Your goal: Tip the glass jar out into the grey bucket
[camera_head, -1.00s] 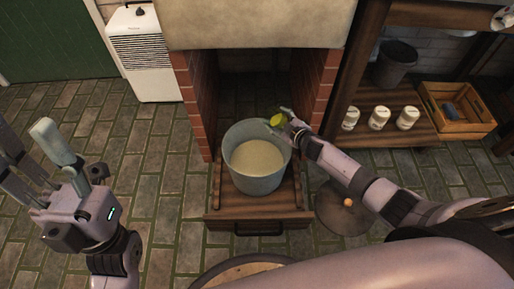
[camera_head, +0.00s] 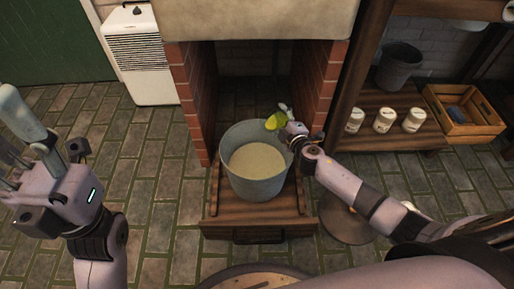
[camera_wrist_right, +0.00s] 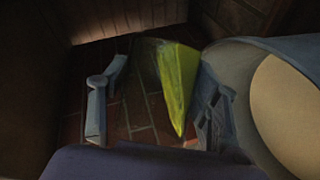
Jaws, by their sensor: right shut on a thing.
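The glass jar (camera_head: 275,122) is small and clear with yellow-green contents. My right gripper (camera_head: 285,115) is shut on it above the back right rim of the grey bucket (camera_head: 243,184). The jar looks tilted, and the gripper hides part of it. In the right wrist view, the jar (camera_wrist_right: 178,82) lies between the fingers, with its yellow-green contents in a slanted wedge, beside the bucket's rim (camera_wrist_right: 235,48). The bucket holds a pale beige mass with no yellow-green visible on it. My left gripper (camera_head: 28,140) is open and empty at the far left.
The bucket stands on a wooden drawer (camera_head: 260,228) before a brick-sided recess (camera_head: 190,110). At right, a wooden shelf (camera_head: 400,140) bears several white jars, a dark bucket (camera_head: 399,66) and a wooden crate (camera_head: 465,112). A round table (camera_head: 225,275) is at the front.

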